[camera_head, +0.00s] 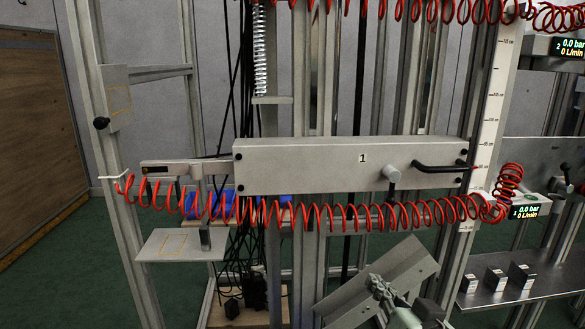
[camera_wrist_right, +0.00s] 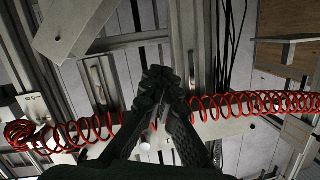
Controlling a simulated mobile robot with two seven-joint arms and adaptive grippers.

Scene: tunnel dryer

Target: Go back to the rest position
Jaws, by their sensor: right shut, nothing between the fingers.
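My right gripper (camera_head: 376,286) is low in the head view, right of the middle, in front of a tilted grey plate (camera_head: 408,268). In the right wrist view its dark fingers (camera_wrist_right: 158,75) are together and hold nothing. Behind them, in that view, runs a red coiled hose (camera_wrist_right: 245,104). I cannot tell the exact gap between the gripper and the plate. My left gripper is in neither view.
A grey beam marked 1 (camera_head: 300,168) with a black handle (camera_head: 440,167) spans the frame above my right gripper. The red coiled hose (camera_head: 345,216) hangs along it. A small shelf (camera_head: 165,246) juts out at left. Several dark blocks stand on a shelf (camera_head: 500,296) at right.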

